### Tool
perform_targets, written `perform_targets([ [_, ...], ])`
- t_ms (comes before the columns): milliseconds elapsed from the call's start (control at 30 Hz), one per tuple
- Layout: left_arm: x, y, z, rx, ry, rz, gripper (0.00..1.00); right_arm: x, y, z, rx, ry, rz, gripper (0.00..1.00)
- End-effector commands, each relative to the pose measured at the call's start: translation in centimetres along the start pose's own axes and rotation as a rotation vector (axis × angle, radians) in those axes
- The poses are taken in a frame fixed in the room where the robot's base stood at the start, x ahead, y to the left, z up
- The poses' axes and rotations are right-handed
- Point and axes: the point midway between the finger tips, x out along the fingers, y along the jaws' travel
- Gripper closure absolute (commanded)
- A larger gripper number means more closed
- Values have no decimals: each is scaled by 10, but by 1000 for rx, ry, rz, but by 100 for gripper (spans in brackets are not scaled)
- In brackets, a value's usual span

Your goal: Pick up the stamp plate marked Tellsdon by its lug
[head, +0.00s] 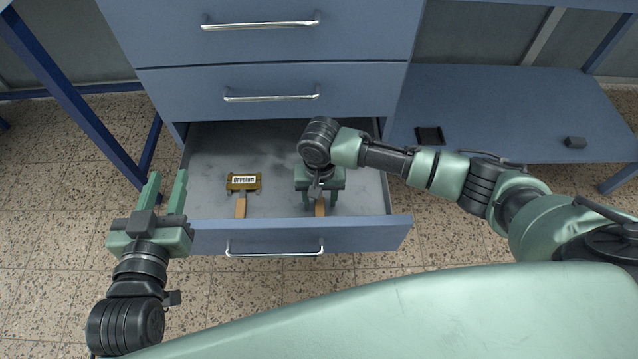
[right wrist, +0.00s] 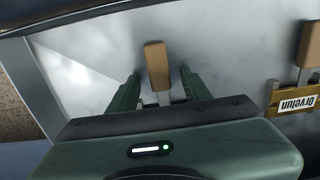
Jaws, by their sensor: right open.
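In the head view, a brass plate labelled Orvelun (head: 243,182) lies in the open drawer with a tan lug (head: 240,207). A second tan lug (head: 320,208) shows to its right, below my right gripper (head: 320,203). The plate on that lug, and any name on it, is hidden by the gripper; I read Tellsdon nowhere. In the right wrist view, my right gripper (right wrist: 160,74) is open, with this lug (right wrist: 157,64) standing between its fingers, apparently untouched. My left gripper (head: 167,176) is open and empty at the drawer's left front corner.
The drawer (head: 275,238) is pulled out, its floor otherwise bare. Closed drawers (head: 270,85) stand above it. On the blue shelf (head: 500,110) at right lie a dark flat tray-like item (head: 430,135) and a small dark block (head: 575,142). The Orvelun plate also shows in the right wrist view (right wrist: 293,103).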

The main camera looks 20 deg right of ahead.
Motion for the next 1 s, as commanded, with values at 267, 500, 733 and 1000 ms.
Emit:
perform_targets([
  [267,0,0,0,0,-1,0,68,0,0,0,0,0,0,82],
  [500,0,0,0,0,-2,-1,68,0,0,0,0,0,0,100],
  [733,0,0,0,0,-2,-1,68,0,0,0,0,0,0,100],
  [1000,0,0,0,0,-2,-1,68,0,0,0,0,0,0,100],
])
